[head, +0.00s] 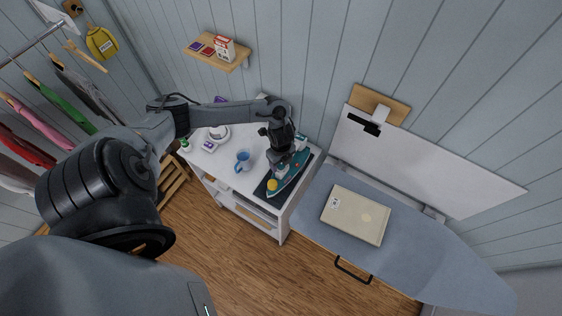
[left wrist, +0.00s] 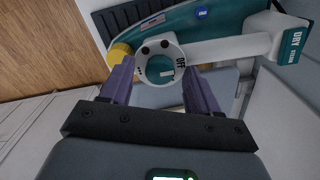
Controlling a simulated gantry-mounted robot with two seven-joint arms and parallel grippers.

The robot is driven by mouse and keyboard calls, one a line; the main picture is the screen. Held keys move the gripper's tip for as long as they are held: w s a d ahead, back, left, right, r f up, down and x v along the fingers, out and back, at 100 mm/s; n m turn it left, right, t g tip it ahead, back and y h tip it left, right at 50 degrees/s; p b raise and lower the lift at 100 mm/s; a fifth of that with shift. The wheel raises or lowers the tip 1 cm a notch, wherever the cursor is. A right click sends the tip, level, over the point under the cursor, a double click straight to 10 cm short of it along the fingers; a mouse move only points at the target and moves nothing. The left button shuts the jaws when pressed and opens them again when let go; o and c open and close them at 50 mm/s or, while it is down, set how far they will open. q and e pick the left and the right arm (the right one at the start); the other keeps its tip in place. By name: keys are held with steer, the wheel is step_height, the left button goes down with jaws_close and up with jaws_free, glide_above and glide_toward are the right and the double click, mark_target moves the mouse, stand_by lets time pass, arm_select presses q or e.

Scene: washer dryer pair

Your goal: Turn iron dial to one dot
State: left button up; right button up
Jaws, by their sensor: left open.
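The teal and white iron (head: 283,183) lies on a dark mat on the white cabinet in the head view. In the left wrist view the iron (left wrist: 218,50) shows its round dial (left wrist: 160,68), with a pale ring, a teal centre and a small white mark. The word OFF is printed at the dial's right side; the dot markings are too small to read surely. My left gripper (head: 289,160) is over the iron. In the left wrist view its open fingers (left wrist: 158,70) stand either side of the dial; contact is unclear. My right gripper is out of view.
To the right, an ironing board (head: 420,250) carries a folded beige item (head: 356,214). A wall shelf (head: 215,53) holds small boxes. Wood floor lies open in front.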

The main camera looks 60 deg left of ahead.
arm_select(q)
steer(key=shift+c, duration=0.2)
steer(key=c, duration=1)
